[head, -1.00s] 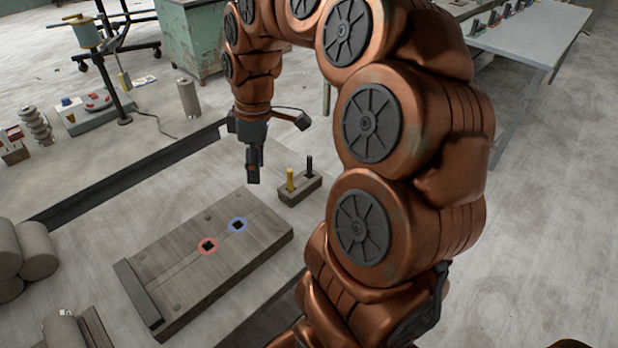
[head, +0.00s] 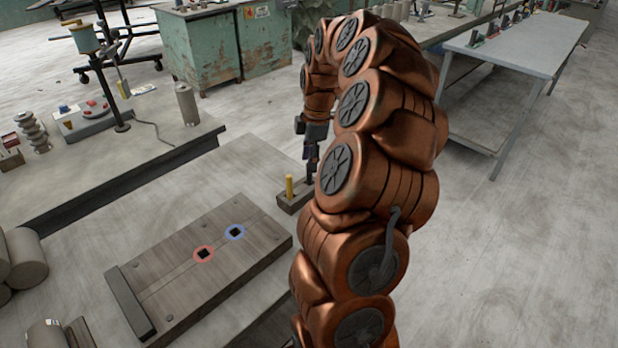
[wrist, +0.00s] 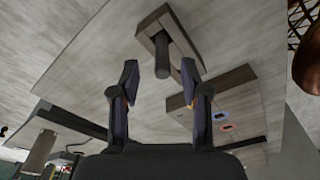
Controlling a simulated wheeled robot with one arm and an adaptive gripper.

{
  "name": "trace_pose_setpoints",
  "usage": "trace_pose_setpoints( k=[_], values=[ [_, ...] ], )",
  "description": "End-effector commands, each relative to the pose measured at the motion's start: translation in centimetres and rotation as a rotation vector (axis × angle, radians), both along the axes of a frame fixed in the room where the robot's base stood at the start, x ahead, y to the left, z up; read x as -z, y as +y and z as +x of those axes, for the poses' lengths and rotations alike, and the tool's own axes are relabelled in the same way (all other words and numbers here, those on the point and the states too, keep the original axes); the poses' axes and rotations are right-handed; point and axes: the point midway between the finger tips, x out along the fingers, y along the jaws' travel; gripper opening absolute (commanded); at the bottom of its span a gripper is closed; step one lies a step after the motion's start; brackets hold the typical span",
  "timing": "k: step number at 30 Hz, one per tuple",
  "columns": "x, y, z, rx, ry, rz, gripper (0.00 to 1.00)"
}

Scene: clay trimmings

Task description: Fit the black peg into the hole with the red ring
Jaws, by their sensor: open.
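The black peg (wrist: 161,57) stands in a small wooden holder block (head: 283,204). In the wrist view its near end shows between the tips of my open gripper (wrist: 160,72), with space on both sides. In the head view my gripper (head: 311,164) is over the right end of the holder and hides most of the black peg. The red-ringed hole (head: 203,254) is in a flat wooden board (head: 180,285) and looks dark and empty. The red ring also shows in the wrist view (wrist: 226,127).
A yellow peg (head: 289,187) stands in the same holder, left of the black one. A blue-ringed hole (head: 235,232) lies beside the red one. A metal can (head: 187,104) stands on the low bench behind. A grey table (head: 520,45) is at back right.

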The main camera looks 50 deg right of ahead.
Motion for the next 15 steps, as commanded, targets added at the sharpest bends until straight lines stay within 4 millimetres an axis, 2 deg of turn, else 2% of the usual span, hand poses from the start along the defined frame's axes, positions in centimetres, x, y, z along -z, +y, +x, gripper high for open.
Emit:
trace_pose_setpoints(
  k=[5,15],
  values=[
    [1.1,0.1,-0.1,0.002,-0.001,0.000,0.46],
    [4.8,0.6,0.0,0.002,0.000,0.001,0.46]
  ],
)
